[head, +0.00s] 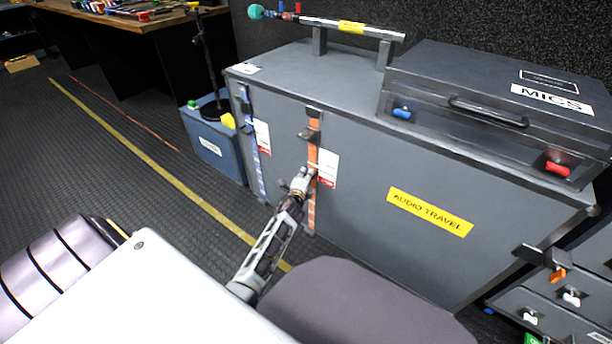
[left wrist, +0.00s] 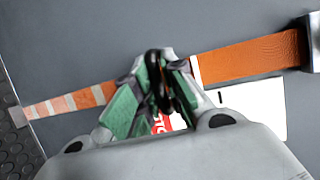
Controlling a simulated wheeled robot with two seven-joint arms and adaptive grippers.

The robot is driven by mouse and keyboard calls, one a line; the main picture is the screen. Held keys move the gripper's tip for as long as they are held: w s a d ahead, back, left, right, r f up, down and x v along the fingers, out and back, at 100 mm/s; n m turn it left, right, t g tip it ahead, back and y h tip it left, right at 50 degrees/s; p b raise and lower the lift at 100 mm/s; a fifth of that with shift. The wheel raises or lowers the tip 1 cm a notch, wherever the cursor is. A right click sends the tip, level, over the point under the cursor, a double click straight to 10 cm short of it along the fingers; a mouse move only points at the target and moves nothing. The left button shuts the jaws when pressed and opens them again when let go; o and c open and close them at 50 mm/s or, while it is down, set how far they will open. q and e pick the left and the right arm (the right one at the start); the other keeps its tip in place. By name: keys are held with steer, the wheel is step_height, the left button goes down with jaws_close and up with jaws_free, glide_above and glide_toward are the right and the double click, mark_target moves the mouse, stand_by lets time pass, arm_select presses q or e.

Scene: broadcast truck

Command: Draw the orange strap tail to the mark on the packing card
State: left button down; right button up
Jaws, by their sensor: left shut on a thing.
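The orange strap (head: 312,153) hangs down the front of the grey audio travel case, below a dark buckle (head: 309,135). In the left wrist view the strap (left wrist: 250,59) runs from the buckle (left wrist: 314,42) at the right to a striped tail (left wrist: 70,102) at the left. The white packing card (head: 328,169) with red print is on the case just right of the strap; it also shows in the left wrist view (left wrist: 250,105), partly hidden by my fingers. My left gripper (head: 307,174) is shut on the orange strap, beside the card. My right gripper is not in view.
A blue strap (head: 250,140) with its own card (head: 262,136) is left on the same case (head: 360,190). A closed mics case (head: 490,95) and a pole lie on top. A blue bin (head: 212,145) stands left.

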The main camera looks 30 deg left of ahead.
arm_select(q)
steer(key=shift+s+f+b, duration=0.15)
steer(key=shift+f+b, duration=0.15)
steer(key=shift+f, duration=0.45)
steer(key=shift+s+f+b, duration=0.1)
steer(key=shift+f+b, duration=0.2)
steer(key=shift+f, duration=0.4)
steer(key=c, duration=1.5)
jaws_free()
steer(key=shift+r, duration=0.1)
steer(key=shift+w+r, duration=0.15)
steer(key=shift+r, duration=0.05)
steer(key=shift+r, duration=0.1)
steer(key=shift+v, duration=5.95)
